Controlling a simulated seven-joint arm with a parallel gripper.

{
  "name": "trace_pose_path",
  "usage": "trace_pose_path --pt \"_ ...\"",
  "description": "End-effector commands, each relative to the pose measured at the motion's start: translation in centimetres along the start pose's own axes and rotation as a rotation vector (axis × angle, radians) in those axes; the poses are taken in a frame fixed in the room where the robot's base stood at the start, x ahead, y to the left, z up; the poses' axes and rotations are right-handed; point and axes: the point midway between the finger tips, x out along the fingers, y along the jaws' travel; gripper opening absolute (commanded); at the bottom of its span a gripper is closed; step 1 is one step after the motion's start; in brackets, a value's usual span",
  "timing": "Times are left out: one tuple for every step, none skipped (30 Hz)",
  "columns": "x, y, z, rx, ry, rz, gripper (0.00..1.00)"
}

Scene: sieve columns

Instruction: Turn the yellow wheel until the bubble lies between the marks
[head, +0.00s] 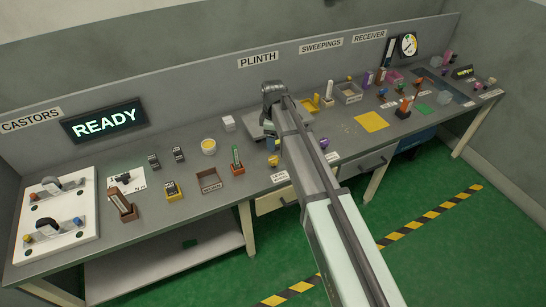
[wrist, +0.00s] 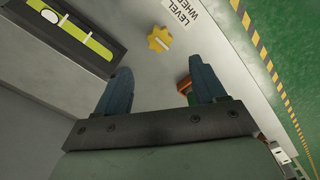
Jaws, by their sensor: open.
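The yellow wheel (wrist: 158,39) is a small lobed knob with a pale line across it, on the grey bench in the wrist view. The level (wrist: 101,47) is a dark block with a yellow-green vial, to the left of the wheel. In the head view my arm hides much of this area.
A white label (wrist: 182,12) reading LEVEL WHEEL lies beside the wheel. A reddish-brown object (wrist: 184,86) shows partly behind the right finger. In the head view, a green-and-brown item (head: 237,167) and an empty brown tray (head: 209,181) stand left of my arm. A READY screen (head: 104,120) stands behind.

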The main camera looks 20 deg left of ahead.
Motion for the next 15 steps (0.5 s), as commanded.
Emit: trace_pose_path --pt "1.0 0.0 0.0 0.000 0.000 -0.001 0.70" --pt "1.5 0.0 0.0 0.001 0.000 -0.001 0.70" --pt "2.2 0.0 0.0 0.001 0.000 -0.002 0.70" --pt "2.7 0.0 0.0 0.001 0.000 -0.001 0.70" --pt "3.2 0.0 0.0 0.001 0.000 -0.001 0.70" --pt "3.9 0.0 0.0 0.001 0.000 0.000 0.70" --pt "4.4 0.0 0.0 0.001 0.000 -0.001 0.70" --pt "4.9 0.0 0.0 0.001 0.000 -0.001 0.70" --pt "5.5 0.0 0.0 0.001 0.000 0.000 0.70" --pt "6.0 0.0 0.0 0.001 0.001 0.000 0.70" --pt "6.5 0.0 0.0 0.002 0.001 0.000 0.70" --pt "7.0 0.0 0.0 0.002 0.000 -0.001 0.70" --pt "7.4 0.0 0.0 0.002 0.001 0.000 0.70" --pt "7.8 0.0 0.0 0.002 0.001 0.000 0.70" --pt "8.2 0.0 0.0 0.002 0.001 0.001 0.70"
